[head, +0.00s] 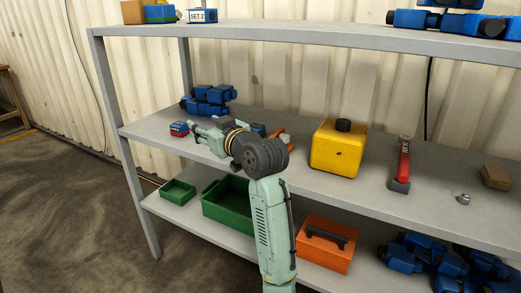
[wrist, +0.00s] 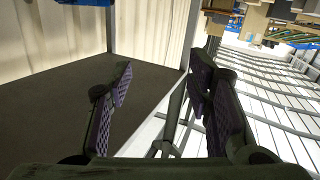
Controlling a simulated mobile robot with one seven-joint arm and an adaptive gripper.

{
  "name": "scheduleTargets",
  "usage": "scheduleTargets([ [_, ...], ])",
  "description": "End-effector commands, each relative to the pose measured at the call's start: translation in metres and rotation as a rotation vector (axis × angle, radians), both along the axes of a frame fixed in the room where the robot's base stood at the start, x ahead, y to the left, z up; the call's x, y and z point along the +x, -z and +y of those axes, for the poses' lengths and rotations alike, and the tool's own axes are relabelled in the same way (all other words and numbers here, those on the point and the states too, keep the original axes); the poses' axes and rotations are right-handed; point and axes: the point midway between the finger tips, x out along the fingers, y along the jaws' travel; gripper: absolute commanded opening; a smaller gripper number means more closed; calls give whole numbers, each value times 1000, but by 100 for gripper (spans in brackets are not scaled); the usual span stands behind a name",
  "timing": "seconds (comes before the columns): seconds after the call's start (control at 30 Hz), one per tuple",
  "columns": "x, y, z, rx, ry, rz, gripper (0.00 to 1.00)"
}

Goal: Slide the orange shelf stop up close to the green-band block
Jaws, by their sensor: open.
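My gripper (head: 194,132) is open over the left part of the middle shelf, its fingers pointing left. In the wrist view its two fingers (wrist: 160,95) are spread with nothing between them. A small orange piece (head: 279,131), perhaps the orange shelf stop, shows partly behind my arm on the middle shelf. A block with a green band (head: 159,15) stands at the left end of the top shelf, beside an orange-tan block (head: 133,12). I cannot tell whether it is the task's block.
Blue parts (head: 208,100) are stacked behind my gripper. A yellow canister (head: 338,148) and a red-handled tool (head: 402,165) stand to the right on the middle shelf (head: 300,178). The top shelf (head: 300,35) runs above. Green bins (head: 178,192) and an orange box (head: 325,245) are below.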

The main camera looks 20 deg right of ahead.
Motion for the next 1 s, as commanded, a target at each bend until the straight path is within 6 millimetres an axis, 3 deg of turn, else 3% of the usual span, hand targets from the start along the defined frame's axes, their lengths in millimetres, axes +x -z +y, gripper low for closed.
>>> scheduleTargets([
  [0.03, -11, 14, -54, 1, 57, 66, 46],
  [0.1, -29, 33, -109, 6, 105, 150, 46],
  [0.2, -58, 53, -167, 21, 153, 240, 46],
  [0.3, -80, 65, -199, 34, 178, 297, 46],
  [0.4, -91, 71, -214, 40, 187, 323, 46],
  [0.53, -85, 75, -215, 44, 188, 331, 46],
  [1.0, -10, 105, -206, 43, 189, 329, 46],
])
